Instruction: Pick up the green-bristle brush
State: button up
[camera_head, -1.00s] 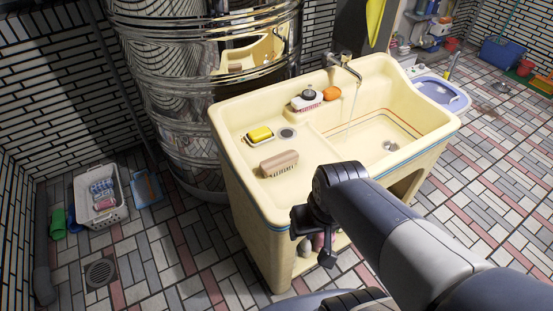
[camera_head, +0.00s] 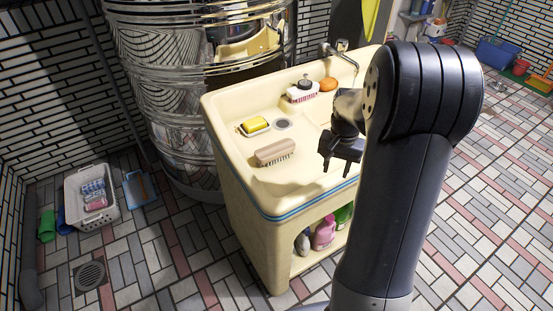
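A wooden block brush (camera_head: 275,152) with pale brownish bristles lies on the left shelf of the cream sink (camera_head: 240,180), near its front edge. A second brush (camera_head: 302,93) with a white body and pinkish-red bristles lies farther back, with a dark knob-like part on top. I cannot make out green bristles on either brush. My gripper (camera_head: 338,166) hangs over the front of the sink, to the right of the wooden brush and apart from it. Its fingers point down, spread and empty. My arm hides the sink's right side and basin.
A yellow sponge (camera_head: 255,125) in a dish and an orange soap (camera_head: 328,84) are on the sink. A tap (camera_head: 340,47) stands behind. Bottles (camera_head: 323,233) stand underneath. A large metal tank (camera_head: 165,100) stands behind left; a white basket (camera_head: 92,200) is on the floor.

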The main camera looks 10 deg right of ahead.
aim_at(267, 154)
jog(key=k+z, duration=0.15)
jog(key=k, duration=0.45)
jog(key=k+l+z, duration=0.15)
jog(key=k, duration=0.4)
jog(key=i+j+z, duration=0.2)
jog(key=z, duration=0.25)
jog(key=i+j+z, duration=0.15)
jog(key=j+z, duration=0.35)
jog(key=i+j, duration=0.15)
jog(key=j, duration=0.25)
jog(key=i+j, duration=0.1)
jog(key=j, duration=0.35)
jog(key=i+j, duration=0.15)
jog(key=j, duration=0.25)
jog(key=i+j, duration=0.15)
jog(key=j, duration=0.25)
jog(key=i+j, duration=0.1)
jog(key=j, duration=0.3)
jog(key=i+j, duration=0.15)
jog(key=j, duration=0.3)
jog(key=i+j, duration=0.15)
jog(key=j, duration=0.25)
